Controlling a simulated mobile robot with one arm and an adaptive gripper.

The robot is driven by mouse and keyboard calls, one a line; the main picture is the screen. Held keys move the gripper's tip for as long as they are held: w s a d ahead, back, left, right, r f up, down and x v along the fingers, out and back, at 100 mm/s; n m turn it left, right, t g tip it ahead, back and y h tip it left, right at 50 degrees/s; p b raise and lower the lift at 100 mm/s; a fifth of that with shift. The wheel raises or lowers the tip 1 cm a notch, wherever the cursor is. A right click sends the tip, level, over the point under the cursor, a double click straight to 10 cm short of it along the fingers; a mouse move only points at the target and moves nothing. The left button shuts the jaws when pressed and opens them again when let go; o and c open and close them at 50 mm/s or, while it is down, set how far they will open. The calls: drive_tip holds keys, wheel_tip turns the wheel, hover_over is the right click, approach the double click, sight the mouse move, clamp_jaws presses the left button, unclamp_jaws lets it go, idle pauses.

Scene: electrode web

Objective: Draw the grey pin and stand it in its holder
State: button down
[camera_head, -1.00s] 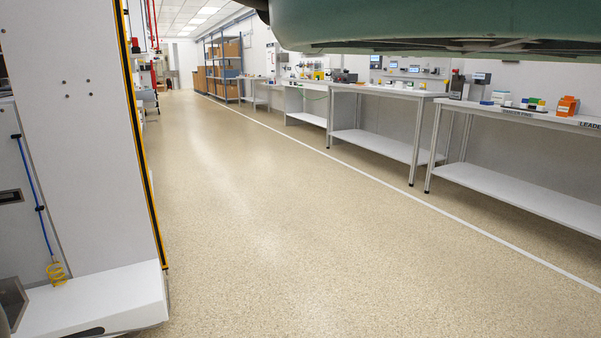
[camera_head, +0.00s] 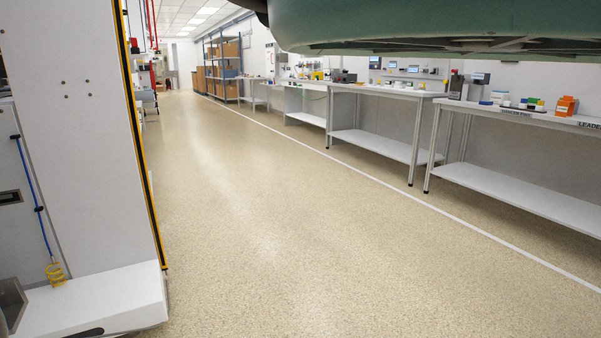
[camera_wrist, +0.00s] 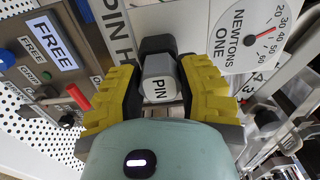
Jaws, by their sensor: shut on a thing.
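In the wrist view the grey pin (camera_wrist: 157,89), with the word PIN on its end face, sits between the yellow and black fingers of my gripper (camera_wrist: 157,76). The gripper is shut on it. A dark part lies just beyond the pin; I cannot tell whether the pin is seated in it or apart from it. A white plate (camera_wrist: 112,18) marked "PIN H", its wording cut off by my gripper, lies behind the fingers. I cannot make out the holder itself. Neither the pin nor my gripper shows in the head view.
A white dial (camera_wrist: 246,35) marked NEWTONS is right of the fingers. A brown panel (camera_wrist: 25,75) with FREE labels and a red handle (camera_wrist: 78,97) are at left. The head view shows a white cabinet (camera_head: 75,150), open floor (camera_head: 270,220) and white benches (camera_head: 380,93).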

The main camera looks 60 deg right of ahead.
drive_tip(key=shift+s+d, duration=0.35)
drive_tip(key=shift+d, duration=0.1)
idle(0.3)
drive_tip(key=shift+p+v, duration=0.5)
drive_tip(key=shift+v, duration=1.35)
